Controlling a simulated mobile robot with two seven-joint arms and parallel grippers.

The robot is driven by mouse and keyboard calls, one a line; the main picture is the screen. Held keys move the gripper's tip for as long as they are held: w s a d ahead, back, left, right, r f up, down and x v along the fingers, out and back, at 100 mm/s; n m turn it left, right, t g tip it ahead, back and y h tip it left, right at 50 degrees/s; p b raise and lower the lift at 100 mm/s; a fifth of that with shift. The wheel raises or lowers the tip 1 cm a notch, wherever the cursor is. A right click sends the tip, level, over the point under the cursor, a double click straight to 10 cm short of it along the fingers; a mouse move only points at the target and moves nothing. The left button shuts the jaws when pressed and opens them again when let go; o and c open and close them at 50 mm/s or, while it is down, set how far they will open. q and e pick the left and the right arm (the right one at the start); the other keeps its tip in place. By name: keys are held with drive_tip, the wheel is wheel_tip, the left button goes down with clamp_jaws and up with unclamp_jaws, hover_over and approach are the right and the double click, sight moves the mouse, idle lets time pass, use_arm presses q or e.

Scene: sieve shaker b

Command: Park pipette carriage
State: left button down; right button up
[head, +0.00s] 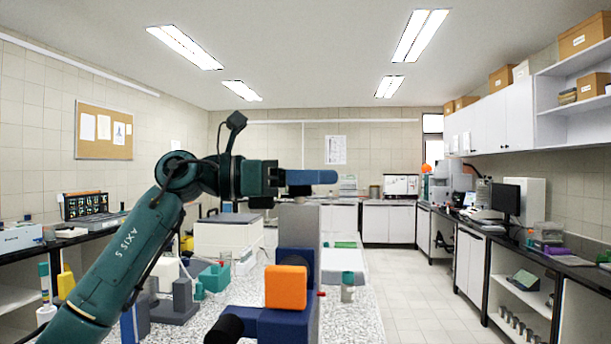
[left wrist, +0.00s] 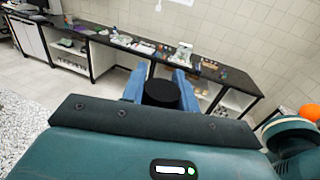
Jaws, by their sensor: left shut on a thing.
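My left gripper (head: 312,178) points right in the head view, at the top end of an upright grey column (head: 298,222). Which part is the pipette carriage I cannot tell for sure. My right gripper is not in view.
The speckled bench (head: 355,312) carries a large white box (head: 228,238), a teal container (head: 214,277), a grey stand (head: 180,302) and a small grey cup (head: 348,288) right of the column. Open floor (head: 415,300) lies to the right, before a side counter.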

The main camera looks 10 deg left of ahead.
use_arm(q)
drive_tip(key=shift+d, duration=0.15)
drive_tip(key=c, duration=1.5)
unclamp_jaws()
drive_tip(key=shift+o, duration=0.9)
drive_tip(key=shift+d, duration=0.1)
drive_tip(key=shift+o, duration=1.3)
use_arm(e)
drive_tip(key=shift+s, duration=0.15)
use_arm(q)
drive_tip(key=shift+s+a, duration=0.1)
drive_tip(key=shift+a, duration=0.3)
drive_tip(key=b+v, duration=0.3)
drive_tip(key=v, duration=0.9)
drive_tip(key=shift+a, duration=0.2)
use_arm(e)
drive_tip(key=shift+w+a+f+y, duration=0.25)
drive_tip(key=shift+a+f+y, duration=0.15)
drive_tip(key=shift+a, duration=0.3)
